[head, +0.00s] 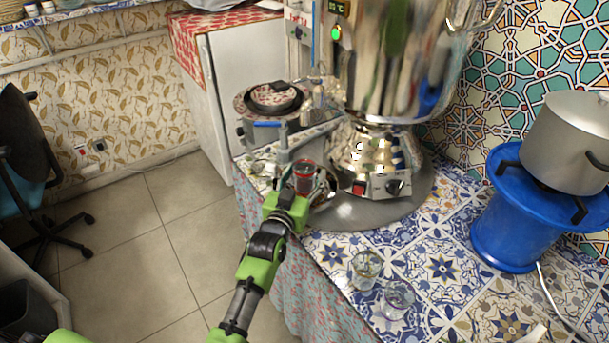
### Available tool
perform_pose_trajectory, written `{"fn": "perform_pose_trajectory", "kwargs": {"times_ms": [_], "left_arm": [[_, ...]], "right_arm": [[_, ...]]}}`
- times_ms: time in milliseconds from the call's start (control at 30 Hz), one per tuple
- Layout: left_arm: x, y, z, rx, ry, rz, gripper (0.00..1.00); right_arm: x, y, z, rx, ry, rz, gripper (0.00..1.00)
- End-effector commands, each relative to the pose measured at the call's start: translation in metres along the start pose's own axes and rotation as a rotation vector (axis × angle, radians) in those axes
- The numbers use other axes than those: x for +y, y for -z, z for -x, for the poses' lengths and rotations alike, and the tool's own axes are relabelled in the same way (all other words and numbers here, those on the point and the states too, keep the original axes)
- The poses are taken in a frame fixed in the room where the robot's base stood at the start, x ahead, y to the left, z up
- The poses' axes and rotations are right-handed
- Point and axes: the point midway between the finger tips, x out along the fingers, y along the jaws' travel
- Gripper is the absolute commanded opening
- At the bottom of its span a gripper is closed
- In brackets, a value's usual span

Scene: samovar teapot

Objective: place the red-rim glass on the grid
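The red-rim glass (305,174) is small and clear, with a red band at its top. It is upright between the fingers of my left gripper (303,186), beside the samovar's base near the table's left edge. The fingers flank the glass and appear shut on it. The large shiny samovar (388,60) stands on a round grey base (362,210). I cannot make out the grid clearly; my gripper and the glass cover part of the area in front of the samovar. My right gripper is not in view.
Two clear glasses stand on the patterned tabletop (440,265), one (365,268) behind the other (397,298). A blue burner (515,225) with a metal pot (570,140) is at the right. A stand with a plate (272,100) is behind the gripper.

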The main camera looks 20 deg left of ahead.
Motion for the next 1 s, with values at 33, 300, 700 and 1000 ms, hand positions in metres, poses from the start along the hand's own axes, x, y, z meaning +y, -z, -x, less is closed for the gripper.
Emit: {"fn": "perform_pose_trajectory", "kwargs": {"times_ms": [33, 300, 700, 1000], "left_arm": [[0.0, 0.0, 0.0, 0.0, 0.0, 0.0, 0.54], [0.0, 0.002, 0.009, -0.001, 0.0, 0.0, 0.54], [0.0, 0.002, 0.087, -0.001, 0.0, -0.001, 0.54], [0.0, 0.003, 0.118, -0.001, 0.0, -0.001, 0.54]], "right_arm": [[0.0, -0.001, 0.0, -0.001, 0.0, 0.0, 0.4], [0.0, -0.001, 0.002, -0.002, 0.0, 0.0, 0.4], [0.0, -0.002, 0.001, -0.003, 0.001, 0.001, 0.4], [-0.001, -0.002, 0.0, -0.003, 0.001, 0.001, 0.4]]}}
